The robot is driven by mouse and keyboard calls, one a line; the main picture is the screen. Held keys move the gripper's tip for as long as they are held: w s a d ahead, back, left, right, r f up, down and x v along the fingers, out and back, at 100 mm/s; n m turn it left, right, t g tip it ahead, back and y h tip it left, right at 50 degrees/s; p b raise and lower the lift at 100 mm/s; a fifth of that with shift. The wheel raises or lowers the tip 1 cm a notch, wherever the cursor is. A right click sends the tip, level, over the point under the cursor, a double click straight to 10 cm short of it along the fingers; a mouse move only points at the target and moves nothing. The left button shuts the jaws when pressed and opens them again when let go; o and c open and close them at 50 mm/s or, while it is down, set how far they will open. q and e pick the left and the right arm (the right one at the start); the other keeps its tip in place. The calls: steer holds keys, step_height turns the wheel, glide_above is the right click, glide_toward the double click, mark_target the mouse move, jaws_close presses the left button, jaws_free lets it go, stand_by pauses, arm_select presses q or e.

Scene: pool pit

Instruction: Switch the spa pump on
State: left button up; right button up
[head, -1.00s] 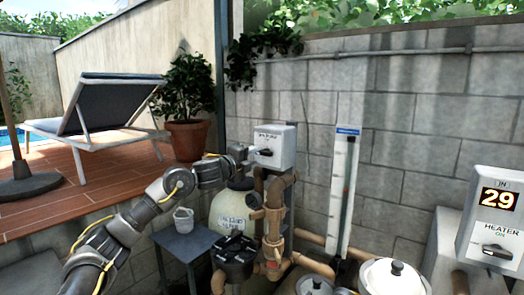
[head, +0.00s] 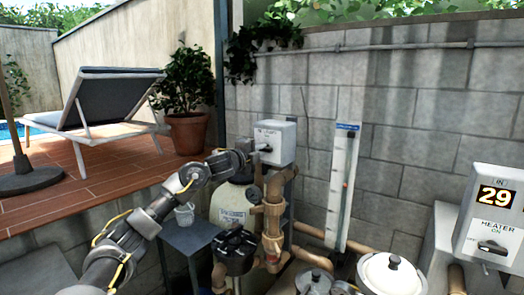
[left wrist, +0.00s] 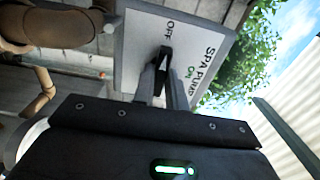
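The spa pump switch box (head: 277,133) is a light grey box on the block wall in the head view. In the left wrist view its face (left wrist: 135,52) carries the words SPA PUMP, ON and OFF. Its black lever (left wrist: 163,55) points toward OFF. My left gripper (head: 257,149) is at the front of the box. In the left wrist view its fingertips (left wrist: 163,72) lie at the lever, one on each side. I cannot tell whether they press on it.
Brown pipes (head: 273,215) and a filter tank (head: 232,205) stand below the box. A heater box (head: 492,215) reading 29 is at the right. A white gauge board (head: 342,185) leans on the wall. A small table (head: 195,237) with a bucket is below my left arm.

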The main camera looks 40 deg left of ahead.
arm_select(q)
jaws_close()
